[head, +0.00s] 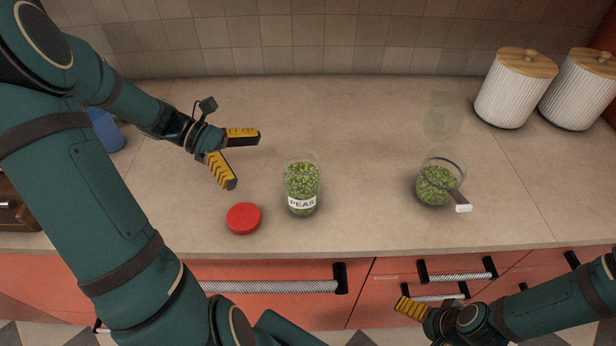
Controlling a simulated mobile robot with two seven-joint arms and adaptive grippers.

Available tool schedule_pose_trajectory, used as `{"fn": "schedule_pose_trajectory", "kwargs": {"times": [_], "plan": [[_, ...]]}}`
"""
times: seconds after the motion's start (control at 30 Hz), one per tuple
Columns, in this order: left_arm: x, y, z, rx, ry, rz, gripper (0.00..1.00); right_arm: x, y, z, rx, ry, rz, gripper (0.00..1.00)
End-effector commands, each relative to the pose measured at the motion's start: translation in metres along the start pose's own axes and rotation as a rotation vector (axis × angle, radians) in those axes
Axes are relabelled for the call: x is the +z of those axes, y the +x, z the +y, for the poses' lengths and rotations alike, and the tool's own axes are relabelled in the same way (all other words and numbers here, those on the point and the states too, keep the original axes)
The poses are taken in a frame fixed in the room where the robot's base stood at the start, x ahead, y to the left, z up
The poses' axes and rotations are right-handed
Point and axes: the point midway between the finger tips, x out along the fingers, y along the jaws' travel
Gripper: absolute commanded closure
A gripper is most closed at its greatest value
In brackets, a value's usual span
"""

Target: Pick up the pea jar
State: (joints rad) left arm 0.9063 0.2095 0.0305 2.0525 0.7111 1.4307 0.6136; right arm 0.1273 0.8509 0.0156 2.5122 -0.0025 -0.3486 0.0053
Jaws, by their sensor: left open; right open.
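The pea jar (302,186) is clear glass, filled with green peas and labelled "PEAS". It stands upright and without a lid near the counter's front edge, in the middle of the head view. A red lid (243,218) lies flat on the counter to its left. My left gripper (246,161) is open and empty, left of the jar and apart from it, its fingers pointing right towards the jar. My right gripper (402,306) is at the lower right, in front of the drawers and beyond the counter's front edge. It holds nothing that I can see.
A glass container of peas (434,187) with a white-tipped handle stands right of the jar. Behind it is a faint clear glass object (437,124). Two white ribbed canisters with wooden lids (513,92) (580,92) stand at the back right. The counter (350,110) behind the jar is clear.

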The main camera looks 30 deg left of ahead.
Motion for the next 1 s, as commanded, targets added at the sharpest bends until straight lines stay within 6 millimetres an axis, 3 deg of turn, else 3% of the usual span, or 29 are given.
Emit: {"fn": "schedule_pose_trajectory", "kwargs": {"times": [0.3, 0.57, 1.0], "plan": [[-0.002, 0.059, -0.001, -0.004, 0.0, -0.002, 0.0, -0.002, 0.013, 0.005, 0.0, -0.001, 0.007, 0.0], [-0.002, 0.078, -0.001, -0.002, -0.001, -0.001, 0.0, -0.002, 0.017, 0.006, 0.001, -0.001, 0.009, 0.0], [-0.01, 0.127, -0.002, -0.002, -0.001, 0.0, 0.0, -0.004, 0.034, 0.013, 0.001, -0.002, 0.018, 0.0]]}}
